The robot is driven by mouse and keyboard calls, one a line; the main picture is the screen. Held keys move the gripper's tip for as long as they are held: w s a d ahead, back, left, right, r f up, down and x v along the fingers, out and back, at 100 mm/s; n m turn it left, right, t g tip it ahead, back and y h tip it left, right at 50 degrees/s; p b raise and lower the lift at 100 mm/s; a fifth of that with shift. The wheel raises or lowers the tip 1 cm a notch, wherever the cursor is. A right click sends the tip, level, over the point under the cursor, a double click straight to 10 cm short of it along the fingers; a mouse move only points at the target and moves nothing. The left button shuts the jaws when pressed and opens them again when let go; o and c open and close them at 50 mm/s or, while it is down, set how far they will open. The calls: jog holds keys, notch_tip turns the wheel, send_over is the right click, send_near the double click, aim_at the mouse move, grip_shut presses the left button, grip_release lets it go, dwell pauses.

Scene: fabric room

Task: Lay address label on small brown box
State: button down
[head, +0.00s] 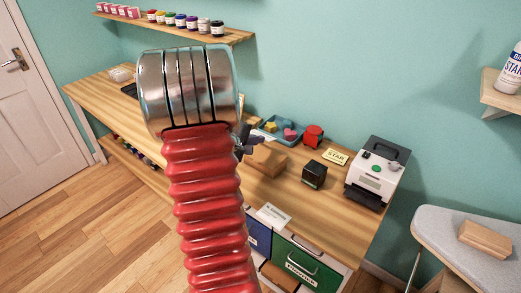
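A small brown box (267,160) lies on the wooden desk, partly hidden on its left by my arm. A white card with printed lines (273,215), which looks like the address label, lies flat at the desk's front edge, apart from the box. The dark end of my gripper (245,142) shows just right of my red ribbed arm, by the box's upper left in the picture. Most of the gripper is hidden, so I cannot tell its opening, whether it holds anything or whether it touches the box.
A blue tray (268,134) with coloured shapes, a red object (313,135), a small black box (314,174), a yellow note (335,156) and a grey-white printer (375,174) stand on the desk (330,222). Drawers are below. A tan block (485,238) lies on a grey board at right.

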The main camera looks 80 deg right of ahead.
jog(key=shift+f, duration=2.7)
jog(key=c, duration=2.3)
grip_release()
jog(key=shift+v, duration=4)
jog(key=r, duration=0.2)
jog(key=a+r, duration=0.1)
jog(key=r, duration=0.2)
jog(key=w+a+r, duration=0.1)
jog(key=r, duration=0.1)
jog(key=shift+a+r, duration=0.2)
jog(key=shift+a, duration=0.05)
